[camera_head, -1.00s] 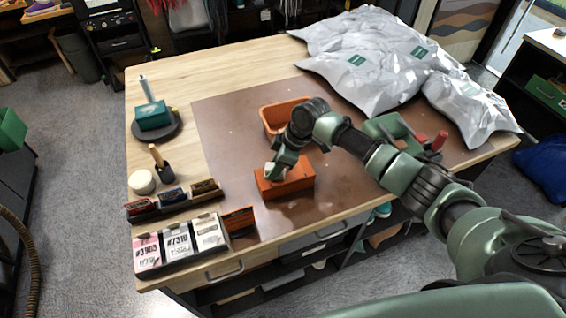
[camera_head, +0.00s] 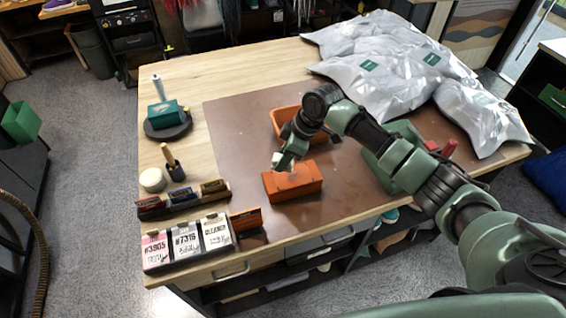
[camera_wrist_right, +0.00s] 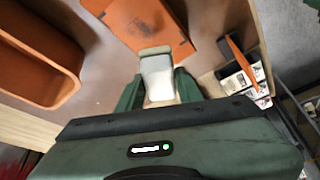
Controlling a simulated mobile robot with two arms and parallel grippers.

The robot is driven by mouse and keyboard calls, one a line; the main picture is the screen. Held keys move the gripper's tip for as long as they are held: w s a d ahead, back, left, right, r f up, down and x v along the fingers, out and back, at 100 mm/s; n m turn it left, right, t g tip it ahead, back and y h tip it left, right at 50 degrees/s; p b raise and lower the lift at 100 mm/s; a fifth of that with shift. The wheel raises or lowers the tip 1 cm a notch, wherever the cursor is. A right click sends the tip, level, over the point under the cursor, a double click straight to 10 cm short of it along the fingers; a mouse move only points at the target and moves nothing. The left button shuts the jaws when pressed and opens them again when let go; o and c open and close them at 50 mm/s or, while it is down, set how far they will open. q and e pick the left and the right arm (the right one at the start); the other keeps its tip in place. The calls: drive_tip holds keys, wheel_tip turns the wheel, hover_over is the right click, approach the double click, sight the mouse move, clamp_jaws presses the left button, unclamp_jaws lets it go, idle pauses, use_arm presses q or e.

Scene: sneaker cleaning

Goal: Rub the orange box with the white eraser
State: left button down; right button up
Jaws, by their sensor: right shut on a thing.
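The orange box (camera_head: 293,187) lies on the brown mat near the table's front edge. It also shows at the top of the right wrist view (camera_wrist_right: 130,22). My right gripper (camera_head: 284,160) is at the box's far left edge, pointing down. In the right wrist view it is shut on the white eraser (camera_wrist_right: 158,76), which sticks out between the green fingers. The eraser's end overlaps the box's near edge in that view; I cannot tell whether they touch. A small pale patch shows on the box's top. My left gripper is not in view.
An orange bin (camera_head: 277,122) stands behind the box, partly hidden by my right arm. Grey bags (camera_head: 385,75) fill the back right. A card holder (camera_head: 187,243) and a brush rack (camera_head: 184,203) stand at front left. The brown mat (camera_head: 235,135) is clear left of the bin.

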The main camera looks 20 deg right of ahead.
sight(278, 157)
drive_tip(key=shift+r, duration=0.3)
drive_tip(key=shift+r, duration=1.4)
